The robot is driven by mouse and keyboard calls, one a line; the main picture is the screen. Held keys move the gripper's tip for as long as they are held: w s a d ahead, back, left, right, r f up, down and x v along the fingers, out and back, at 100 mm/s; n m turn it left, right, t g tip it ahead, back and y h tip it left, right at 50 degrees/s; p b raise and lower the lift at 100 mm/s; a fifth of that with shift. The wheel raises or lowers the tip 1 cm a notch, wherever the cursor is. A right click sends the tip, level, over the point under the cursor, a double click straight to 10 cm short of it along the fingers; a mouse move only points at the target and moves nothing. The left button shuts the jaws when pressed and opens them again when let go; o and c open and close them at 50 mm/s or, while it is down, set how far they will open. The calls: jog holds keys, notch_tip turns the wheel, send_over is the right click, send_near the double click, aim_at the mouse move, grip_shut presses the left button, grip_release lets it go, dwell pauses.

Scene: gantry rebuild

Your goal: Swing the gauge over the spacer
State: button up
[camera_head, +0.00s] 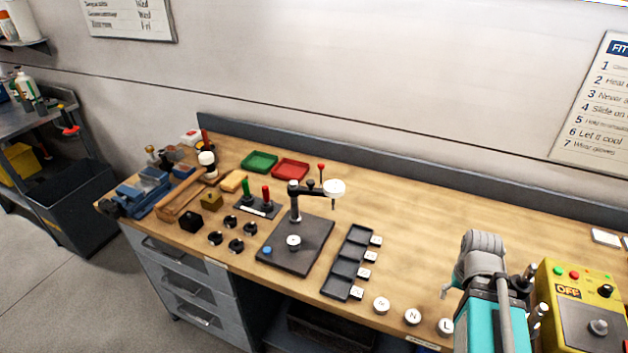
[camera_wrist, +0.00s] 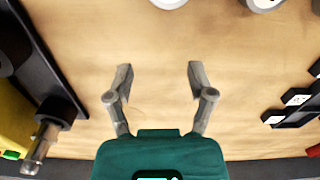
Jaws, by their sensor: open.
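The gauge (camera_head: 334,187) is a round white dial on a dark swing arm, carried by a post on a dark base plate (camera_head: 316,248). The arm points right, so the dial hangs toward the plate's back right edge. A small silver disc, likely the spacer (camera_head: 293,242), sits on the plate in front of the post. The dial is not above it. A blue knob (camera_head: 267,251) is at the plate's left corner. My gripper (camera_wrist: 158,80) is open and empty above bare wood in the wrist view, well right of the gauge. Its fingers are not clear in the head view.
A dark slotted tray (camera_head: 337,286) with white tags stands right of the plate. Lettered white discs (camera_head: 381,304) line the front edge. A yellow control box (camera_head: 582,300) is at the right. Several black knobs (camera_head: 236,246) lie left of the plate. The bench behind the gauge's right side is clear.

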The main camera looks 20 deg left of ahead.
jog(key=w+a+r+n+p, duration=0.3)
jog(key=w+a+r+p, duration=0.55)
jog(key=a, duration=0.25)
notch_tip(320, 180, up, 19)
jog(key=n+p, duration=0.8)
jog(key=p, duration=1)
send_over(311, 181)
jog(key=shift+s+a+f, duration=0.1)
jog(key=shift+f, duration=0.1)
jog(key=shift+f, duration=0.2)
notch_tip(311, 181, down, 14)
jog(key=b, duration=1.3)
jog(key=shift+r, duration=0.25)
